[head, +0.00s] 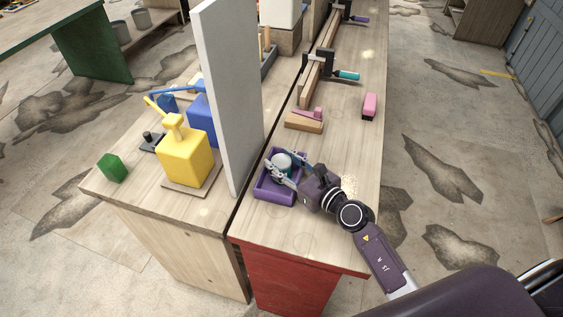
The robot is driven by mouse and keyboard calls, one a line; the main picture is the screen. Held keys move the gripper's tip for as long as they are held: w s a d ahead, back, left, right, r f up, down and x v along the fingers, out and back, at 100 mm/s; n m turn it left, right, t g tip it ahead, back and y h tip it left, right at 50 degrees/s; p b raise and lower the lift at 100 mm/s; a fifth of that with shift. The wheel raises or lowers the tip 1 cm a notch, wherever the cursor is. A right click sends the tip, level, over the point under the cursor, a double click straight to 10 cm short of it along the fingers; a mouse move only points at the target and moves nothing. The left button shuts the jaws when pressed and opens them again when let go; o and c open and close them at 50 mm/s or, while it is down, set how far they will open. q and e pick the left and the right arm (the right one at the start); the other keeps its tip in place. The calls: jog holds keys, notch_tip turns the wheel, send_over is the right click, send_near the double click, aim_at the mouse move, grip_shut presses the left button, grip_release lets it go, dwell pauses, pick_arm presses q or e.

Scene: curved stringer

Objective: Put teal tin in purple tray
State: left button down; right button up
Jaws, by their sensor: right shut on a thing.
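The purple tray (269,195) sits on the wooden bench near its front left corner, beside the upright grey panel. The teal tin (283,160) is a small rounded tin with a pale top, within the tray's outline. My right gripper (284,173) reaches in from the right over the tray and is shut on the teal tin. Its fingers hide part of the tin and of the tray's inside. I cannot tell whether the tin touches the tray floor. My left gripper is not in the head view.
The grey panel (225,95) stands close left of the tray. Beyond the tray lie a wooden block (304,126) with a pink piece, a pink block (369,106) and a clamp with a teal handle (346,74). Left of the panel stands a yellow can (184,158). The bench's front is clear.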

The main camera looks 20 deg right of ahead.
jog(key=o, duration=1.2)
jog(key=shift+o, duration=0.2)
jog(key=shift+s+d, duration=0.1)
jog(key=shift+s, duration=0.1)
jog(key=b+v, duration=0.2)
jog(key=v, duration=0.8)
jog(key=shift+s+d, duration=0.1)
jog(key=shift+s, duration=0.05)
jog(key=shift+s+d+r, duration=0.2)
jog(key=shift+s, duration=0.4)
